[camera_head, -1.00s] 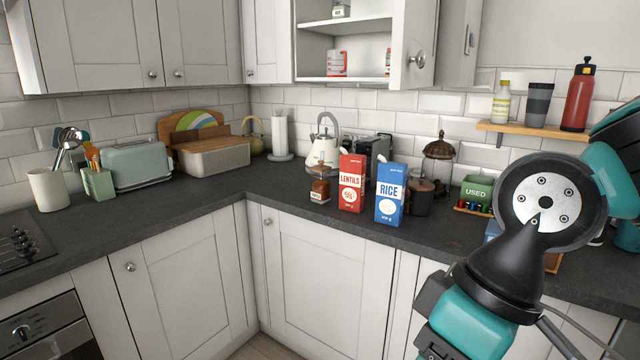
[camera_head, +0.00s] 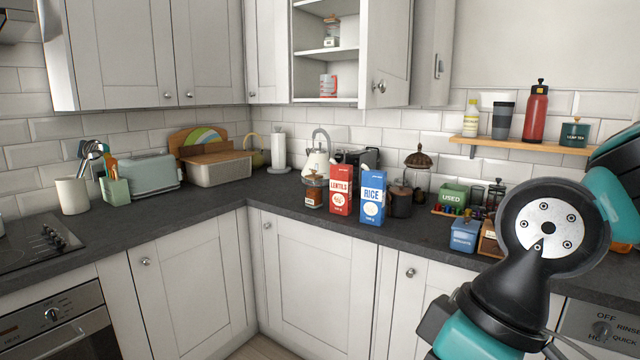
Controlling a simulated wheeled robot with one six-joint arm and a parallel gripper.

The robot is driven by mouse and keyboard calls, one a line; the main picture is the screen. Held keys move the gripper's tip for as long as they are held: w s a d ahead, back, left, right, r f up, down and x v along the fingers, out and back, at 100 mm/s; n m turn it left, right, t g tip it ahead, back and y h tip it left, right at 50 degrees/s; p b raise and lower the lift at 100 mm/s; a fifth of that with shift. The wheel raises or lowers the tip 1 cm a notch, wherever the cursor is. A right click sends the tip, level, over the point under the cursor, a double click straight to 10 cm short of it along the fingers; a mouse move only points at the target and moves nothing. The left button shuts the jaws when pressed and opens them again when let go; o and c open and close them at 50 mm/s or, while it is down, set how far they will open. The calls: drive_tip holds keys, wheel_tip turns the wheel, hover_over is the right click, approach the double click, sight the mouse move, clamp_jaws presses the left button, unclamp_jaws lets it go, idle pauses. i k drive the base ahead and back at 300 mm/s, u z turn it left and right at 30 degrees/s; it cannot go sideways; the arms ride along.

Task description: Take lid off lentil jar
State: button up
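A small glass jar (camera_head: 314,194) with reddish-brown contents and a pale label stands upright on the worktop, just left of the red LENTILS carton (camera_head: 339,190). A greyish top shows on the jar, but it is too small to tell how the lid sits. The blue RICE carton (camera_head: 372,198) stands right of the red one. A second jar (camera_head: 400,200) with dark contents is partly hidden behind it. My arm fills the lower right, well away from the jars, and my gripper's fingers are not in view.
A white kettle (camera_head: 317,165) stands behind the jar. A dark domed lantern-like object (camera_head: 419,172) is behind the second jar. A box marked USED (camera_head: 453,195) and a blue container (camera_head: 464,235) lie further right.

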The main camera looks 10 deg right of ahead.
sight(313, 176)
drive_tip(key=u, duration=0.55)
drive_tip(key=i, duration=0.75)
drive_tip(key=u, duration=0.55)
drive_tip(key=i, duration=1.4)
drive_tip(key=z, duration=0.35)
drive_tip(key=i, duration=0.8)
drive_tip(key=z, duration=1.35)
drive_tip(key=i, duration=0.65)
drive_tip(key=z, duration=0.5)
